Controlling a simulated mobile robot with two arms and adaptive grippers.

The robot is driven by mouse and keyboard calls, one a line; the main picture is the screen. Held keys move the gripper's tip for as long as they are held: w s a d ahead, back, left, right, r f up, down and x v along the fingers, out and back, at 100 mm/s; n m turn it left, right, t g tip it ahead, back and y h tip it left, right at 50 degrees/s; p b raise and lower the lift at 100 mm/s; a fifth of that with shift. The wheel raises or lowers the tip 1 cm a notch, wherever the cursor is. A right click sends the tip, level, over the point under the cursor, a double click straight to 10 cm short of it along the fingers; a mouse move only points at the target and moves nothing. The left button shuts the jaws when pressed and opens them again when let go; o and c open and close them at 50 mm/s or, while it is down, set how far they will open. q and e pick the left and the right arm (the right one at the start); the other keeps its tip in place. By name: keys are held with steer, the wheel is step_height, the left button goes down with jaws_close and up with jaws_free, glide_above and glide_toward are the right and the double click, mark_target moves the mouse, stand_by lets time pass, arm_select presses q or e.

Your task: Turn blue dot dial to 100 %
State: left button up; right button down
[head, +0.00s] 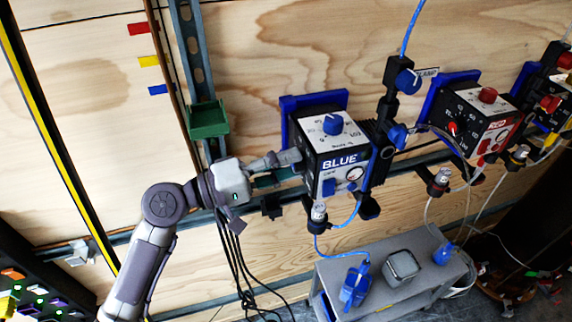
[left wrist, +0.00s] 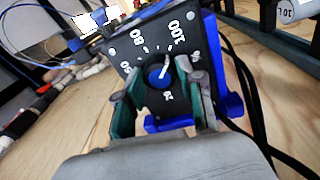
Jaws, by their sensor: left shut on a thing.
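The BLUE control box (head: 333,150) is mounted on the wooden wall, with a blue knob (head: 333,124) on its white top. My left gripper (head: 288,159) reaches its left side from the left, and its fingers hide the side dial in the head view. In the left wrist view the blue dot dial (left wrist: 158,77) is a black knob with a blue centre on a black face marked with white numbers. The green fingers of my left gripper (left wrist: 160,85) are shut around it. Its white pointer line points up and slightly right, roughly toward the 100 mark (left wrist: 177,29). My right gripper is not in view.
A RED control box (head: 480,115) and another box (head: 550,95) stand to the right. A green tray (head: 208,120) sits on the vertical metal rail above my left wrist. A grey cart (head: 395,275) is below. Blue tubing and black cables hang nearby.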

arm_select(q)
steer(key=o, duration=1.1)
steer(key=shift+o, duration=0.2)
steer(key=shift+a, duration=0.1)
steer(key=r+v, duration=0.1)
steer(key=v, duration=1)
steer(key=shift+a+f, duration=0.45)
steer(key=shift+f, duration=0.1)
steer(key=shift+s+f, duration=0.1)
steer(key=shift+s, duration=0.05)
